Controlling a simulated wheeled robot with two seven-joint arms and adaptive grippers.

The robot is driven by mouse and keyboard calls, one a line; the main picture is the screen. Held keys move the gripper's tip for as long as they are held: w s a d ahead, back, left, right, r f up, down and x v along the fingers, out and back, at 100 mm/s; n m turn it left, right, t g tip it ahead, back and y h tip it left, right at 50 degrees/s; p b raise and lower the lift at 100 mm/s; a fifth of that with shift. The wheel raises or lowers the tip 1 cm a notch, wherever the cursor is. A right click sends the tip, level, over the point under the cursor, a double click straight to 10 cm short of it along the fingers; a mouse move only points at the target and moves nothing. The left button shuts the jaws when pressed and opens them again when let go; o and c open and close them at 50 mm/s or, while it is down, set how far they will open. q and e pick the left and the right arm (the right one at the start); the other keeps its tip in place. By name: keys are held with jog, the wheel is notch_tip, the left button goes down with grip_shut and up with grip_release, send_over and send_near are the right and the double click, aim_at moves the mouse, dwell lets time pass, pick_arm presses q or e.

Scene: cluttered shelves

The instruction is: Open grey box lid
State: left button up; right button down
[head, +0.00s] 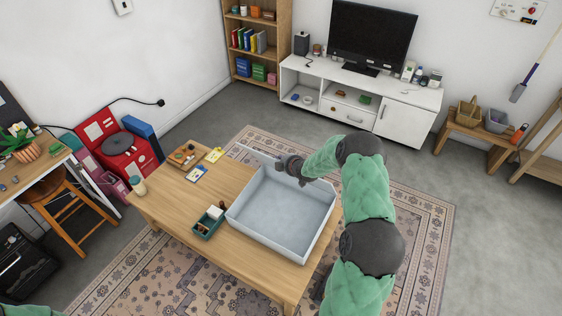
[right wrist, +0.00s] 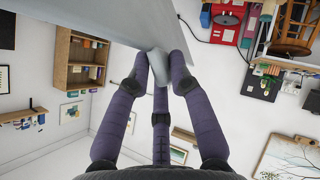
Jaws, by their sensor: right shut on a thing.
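The grey box (head: 270,242) stands on the wooden table, and its pale interior is open to view and looks empty. My right gripper (head: 290,170) is at the box's far side, beside the lid. In the right wrist view the lid (right wrist: 75,48) is a large grey panel at the top left, and my right gripper's fingers (right wrist: 160,72) are shut on a small grey part at its edge. My left gripper is out of view.
The wooden table (head: 160,200) also bears a green tray of small items (head: 208,222), a bottle (head: 138,186), cards (head: 196,173) and a wooden tray (head: 184,157). A white TV stand (head: 345,88) is at the back. The rug (head: 425,225) right of my arm is clear.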

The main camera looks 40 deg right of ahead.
jog(key=shift+w+d+r, duration=0.1)
jog(key=shift+r, duration=0.15)
jog(key=c, duration=1.1)
grip_release()
jog(key=shift+c, duration=0.2)
jog(key=shift+f, duration=0.1)
jog(key=d+p+v, duration=0.1)
jog(key=p+v, duration=0.4)
jog(key=v, duration=0.7)
jog(key=shift+r, duration=0.35)
jog(key=shift+a, duration=0.15)
